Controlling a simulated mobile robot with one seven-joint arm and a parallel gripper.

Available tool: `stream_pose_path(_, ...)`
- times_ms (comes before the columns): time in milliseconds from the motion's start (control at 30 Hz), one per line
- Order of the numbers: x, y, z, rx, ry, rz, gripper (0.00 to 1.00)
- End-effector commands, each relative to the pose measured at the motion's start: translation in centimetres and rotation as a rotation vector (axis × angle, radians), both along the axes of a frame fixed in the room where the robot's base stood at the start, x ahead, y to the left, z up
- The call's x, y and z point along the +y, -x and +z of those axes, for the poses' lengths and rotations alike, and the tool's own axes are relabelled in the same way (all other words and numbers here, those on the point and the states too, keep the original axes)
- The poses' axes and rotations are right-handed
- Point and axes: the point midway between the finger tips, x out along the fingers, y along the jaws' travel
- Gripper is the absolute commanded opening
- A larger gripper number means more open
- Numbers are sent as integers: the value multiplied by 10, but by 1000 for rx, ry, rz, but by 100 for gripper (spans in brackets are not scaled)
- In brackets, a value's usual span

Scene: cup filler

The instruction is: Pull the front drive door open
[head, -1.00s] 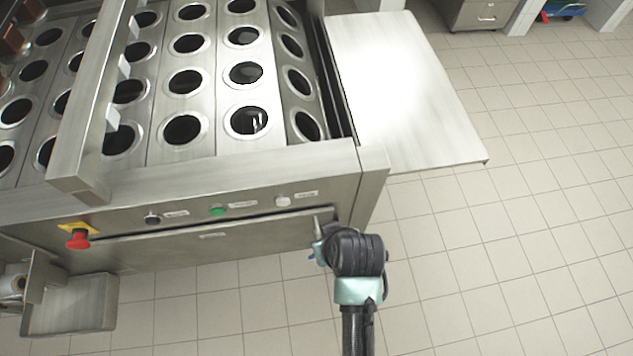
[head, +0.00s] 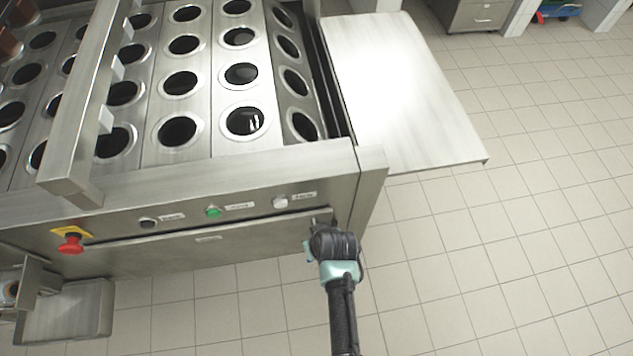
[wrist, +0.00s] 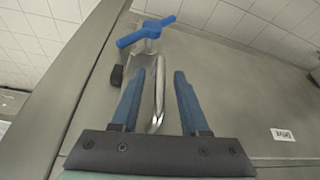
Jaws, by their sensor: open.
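The front drive door (head: 190,250) is the steel panel below the button strip in the head view, and it looks shut. In the wrist view the door (wrist: 225,100) fills much of the frame, with an upside-down DRIVE label (wrist: 283,134) at the right. A bent metal handle (wrist: 159,95) stands between the blue fingers of my open gripper (wrist: 158,74). Contact with the handle is not clear. A blue T-shaped knob (wrist: 146,31) sits just beyond the fingertips. In the head view my wrist hides the fingers and most of the handle at the door's right end.
A red emergency stop (head: 71,243) and several buttons sit above the door. A steel side table (head: 410,90) juts out at the right. A small tray (head: 65,312) stands low at the left. The tiled floor (head: 480,260) before the machine is clear.

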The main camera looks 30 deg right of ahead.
Motion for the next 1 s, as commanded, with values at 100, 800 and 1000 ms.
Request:
stream_pose_path(100, 0, -1, -3, 0, 0, 0, 45)
stream_pose_path(800, 0, -1, -3, 0, 0, 0, 0)
stream_pose_path(1000, 0, -1, -3, 0, 0, 0, 0)
